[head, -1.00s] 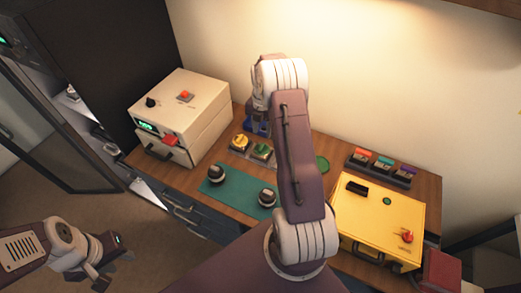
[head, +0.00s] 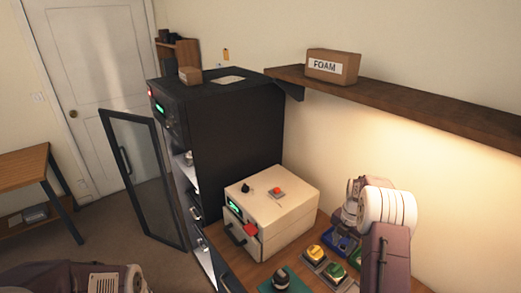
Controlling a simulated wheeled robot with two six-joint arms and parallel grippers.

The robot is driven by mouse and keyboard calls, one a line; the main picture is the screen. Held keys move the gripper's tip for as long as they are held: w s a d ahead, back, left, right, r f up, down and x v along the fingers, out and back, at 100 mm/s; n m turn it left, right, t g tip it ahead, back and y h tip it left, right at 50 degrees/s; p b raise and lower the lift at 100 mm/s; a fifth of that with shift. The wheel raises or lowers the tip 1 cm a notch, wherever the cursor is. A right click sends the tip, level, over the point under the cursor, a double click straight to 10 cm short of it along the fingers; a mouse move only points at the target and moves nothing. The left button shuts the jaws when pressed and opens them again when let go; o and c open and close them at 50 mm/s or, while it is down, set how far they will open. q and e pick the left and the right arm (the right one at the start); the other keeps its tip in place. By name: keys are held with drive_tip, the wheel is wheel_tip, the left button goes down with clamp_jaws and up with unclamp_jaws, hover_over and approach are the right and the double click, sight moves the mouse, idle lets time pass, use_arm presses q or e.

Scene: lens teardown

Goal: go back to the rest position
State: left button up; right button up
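My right arm stands at the right of the head view, folded over the bench. Its gripper (head: 347,220) points down just above a blue tray (head: 341,240), partly hidden by my own wrist. Its fingers are too small and covered to show whether they are open or shut. Only a link of my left arm shows at the bottom left edge; the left gripper is out of the picture.
A cream machine (head: 275,212) stands on the bench beside a black cabinet (head: 240,130) with its glass door (head: 145,175) swung open. Yellow (head: 314,253) and green (head: 335,270) parts and a dark knob-like part (head: 280,279) lie nearby. A shelf (head: 430,108) holds a FOAM box (head: 333,66).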

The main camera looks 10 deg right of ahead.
drive_tip(key=w+a+r+n+t+b, duration=0.1)
drive_tip(key=w+a+r+n+b, duration=0.15)
drive_tip(key=a+r, duration=0.2)
drive_tip(key=s+a+r+m+b, duration=0.15)
drive_tip(key=s+a+m, duration=0.4)
drive_tip(key=a, duration=0.75)
drive_tip(key=s+a+f+m, duration=0.1)
drive_tip(key=s+f+m, duration=0.1)
drive_tip(key=s+m, duration=0.5)
drive_tip(key=s+a+f+m+b, duration=0.1)
drive_tip(key=s+a+f+m, duration=0.1)
drive_tip(key=s+m, duration=0.6)
drive_tip(key=f+m, duration=0.1)
drive_tip(key=m, duration=0.5)
drive_tip(key=shift+s+a+f, duration=0.15)
drive_tip(key=shift+a+f, duration=0.15)
drive_tip(key=shift+f, duration=0.05)
drive_tip(key=shift+c, duration=0.4)
